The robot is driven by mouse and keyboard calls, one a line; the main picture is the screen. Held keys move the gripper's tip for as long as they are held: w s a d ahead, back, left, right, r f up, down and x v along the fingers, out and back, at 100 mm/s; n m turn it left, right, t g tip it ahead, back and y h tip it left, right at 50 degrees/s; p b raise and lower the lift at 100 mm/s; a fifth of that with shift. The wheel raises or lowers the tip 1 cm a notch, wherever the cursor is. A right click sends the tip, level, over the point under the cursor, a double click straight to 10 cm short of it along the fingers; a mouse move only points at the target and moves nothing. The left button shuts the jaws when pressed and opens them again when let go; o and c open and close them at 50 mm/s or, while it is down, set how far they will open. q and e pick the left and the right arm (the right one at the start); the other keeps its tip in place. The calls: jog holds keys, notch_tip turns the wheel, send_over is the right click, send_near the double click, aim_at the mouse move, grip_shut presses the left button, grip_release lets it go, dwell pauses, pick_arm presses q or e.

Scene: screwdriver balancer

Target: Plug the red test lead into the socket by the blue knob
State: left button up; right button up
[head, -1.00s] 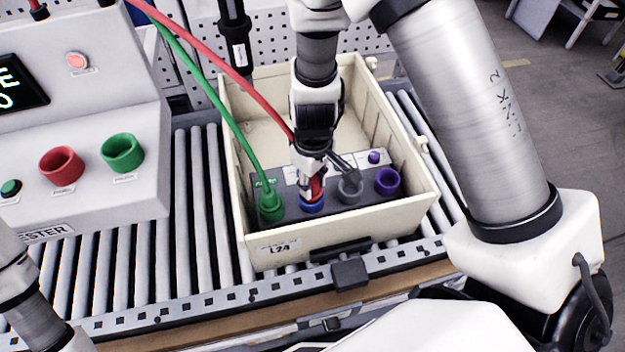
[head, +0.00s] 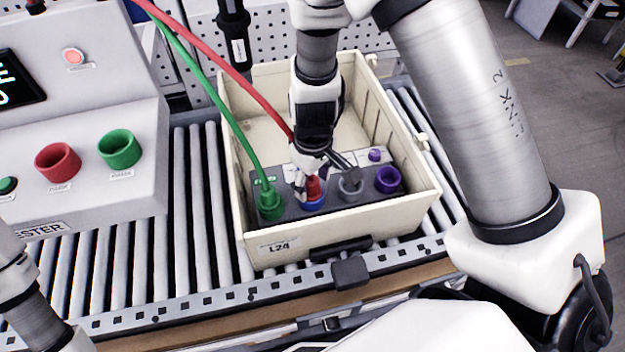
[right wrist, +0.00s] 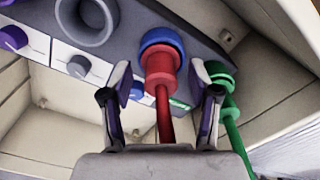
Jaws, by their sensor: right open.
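The red test lead's plug (head: 313,188) stands in the blue-ringed socket (head: 313,205) inside the crate. In the right wrist view the red plug (right wrist: 160,72) sits with its end inside the blue ring (right wrist: 163,40), and its cable runs down between the fingers. A blue knob (right wrist: 132,90) shows beside it, partly behind a finger. My right gripper (right wrist: 159,88) is open, one finger on each side of the red lead, with visible gaps. In the head view this gripper (head: 322,172) is over the socket. My left arm shows at the lower left; its gripper is outside the picture.
A green plug (head: 268,200) fills the socket left of the blue one. Grey (head: 350,187) and purple (head: 389,180) sockets to the right are empty. The cream crate's walls (head: 410,215) enclose the panel. A tester (head: 90,110) with red and green sockets stands left.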

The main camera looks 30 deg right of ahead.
notch_tip(320, 180, up, 12)
jog(key=shift+f, duration=0.2)
jog(key=shift+s+f, duration=0.1)
dwell(0.4)
